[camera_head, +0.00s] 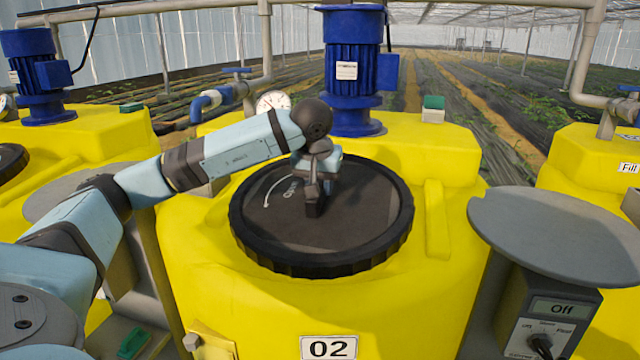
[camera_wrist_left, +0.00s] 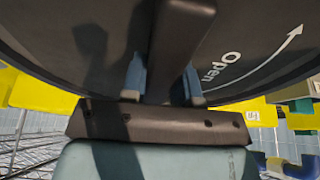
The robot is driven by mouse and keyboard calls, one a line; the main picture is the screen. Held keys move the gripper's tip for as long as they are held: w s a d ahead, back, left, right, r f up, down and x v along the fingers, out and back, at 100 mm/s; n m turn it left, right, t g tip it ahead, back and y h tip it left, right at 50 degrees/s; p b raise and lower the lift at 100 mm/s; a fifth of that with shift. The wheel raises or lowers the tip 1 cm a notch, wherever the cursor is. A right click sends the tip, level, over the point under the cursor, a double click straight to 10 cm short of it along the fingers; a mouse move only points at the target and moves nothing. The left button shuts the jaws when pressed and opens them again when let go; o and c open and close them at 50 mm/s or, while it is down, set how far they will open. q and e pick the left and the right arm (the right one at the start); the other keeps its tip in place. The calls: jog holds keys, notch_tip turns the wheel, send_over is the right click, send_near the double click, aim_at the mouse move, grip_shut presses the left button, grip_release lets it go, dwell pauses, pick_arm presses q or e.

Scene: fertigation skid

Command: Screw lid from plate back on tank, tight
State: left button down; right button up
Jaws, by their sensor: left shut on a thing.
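The black round lid (camera_head: 370,215) with a ribbed rim lies over the top opening of the yellow tank marked 02 (camera_head: 420,310). It looks about level; whether its thread is engaged cannot be seen. My left gripper (camera_head: 314,195) is shut on the lid's raised bar handle, above the middle of the lid. In the left wrist view the two fingers (camera_wrist_left: 163,85) sit on either side of the dark handle (camera_wrist_left: 180,40), with the word Open and a curved arrow on the lid beside it. My right gripper is not in view.
A round grey plate (camera_head: 560,235) stands empty at the right, above a control box (camera_head: 548,318) reading Off. A blue motor (camera_head: 352,70) rises behind the lid, with a pressure gauge (camera_head: 272,103) and pipes at its left. Other yellow tanks stand on both sides.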

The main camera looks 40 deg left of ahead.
pick_arm(q)
jog(key=shift+b+x, duration=0.45)
jog(key=shift+x, duration=0.4)
dwell(0.5)
jog(key=shift+s, duration=0.1)
dwell(0.5)
jog(key=c, duration=0.8)
grip_release()
jog(key=shift+s+d, duration=0.1)
jog(key=shift+d, duration=0.05)
jog(key=o, duration=0.3)
jog(key=shift+f, duration=0.15)
grip_shut()
